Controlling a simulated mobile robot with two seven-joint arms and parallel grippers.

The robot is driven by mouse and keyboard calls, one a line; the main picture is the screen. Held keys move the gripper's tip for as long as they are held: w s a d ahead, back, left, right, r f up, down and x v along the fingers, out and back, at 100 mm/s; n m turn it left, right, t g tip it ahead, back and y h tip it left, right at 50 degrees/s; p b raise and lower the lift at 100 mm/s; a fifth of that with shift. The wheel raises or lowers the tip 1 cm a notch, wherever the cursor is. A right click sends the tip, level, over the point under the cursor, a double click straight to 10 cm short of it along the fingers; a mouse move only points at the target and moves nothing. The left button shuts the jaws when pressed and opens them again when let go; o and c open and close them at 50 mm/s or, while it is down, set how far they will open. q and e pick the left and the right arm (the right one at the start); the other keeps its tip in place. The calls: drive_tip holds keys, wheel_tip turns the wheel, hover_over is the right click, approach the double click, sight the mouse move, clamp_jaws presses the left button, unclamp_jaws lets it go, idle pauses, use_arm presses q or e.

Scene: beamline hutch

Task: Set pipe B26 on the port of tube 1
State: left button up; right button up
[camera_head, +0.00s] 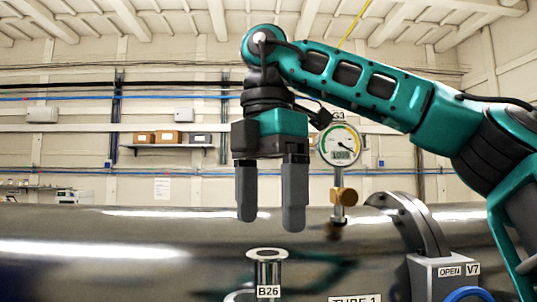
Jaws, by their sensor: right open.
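Pipe B26 (267,272) is a short, shiny metal pipe with a flanged open top and a white B26 label. It stands upright at the bottom of the head view, in front of the large steel tube 1 (90,250). Part of a second round rim shows at its lower left; the port and the pipe's lower end cannot be made out clearly. My right gripper (270,222) points down above the pipe, fingers apart and empty, with a gap between fingertips and pipe top. The TUBE 1 label (355,299) is cut off by the bottom edge. My left gripper is not in view.
Pressure gauge G3 (340,146) on its brass fitting (343,196) stands close to the right of my right gripper. A flange (410,222) and valve V7 (441,274), labelled OPEN, with a blue handwheel (468,295), are further right. Left of the gripper is clear.

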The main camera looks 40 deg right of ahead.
drive_tip(key=shift+r, duration=2.9)
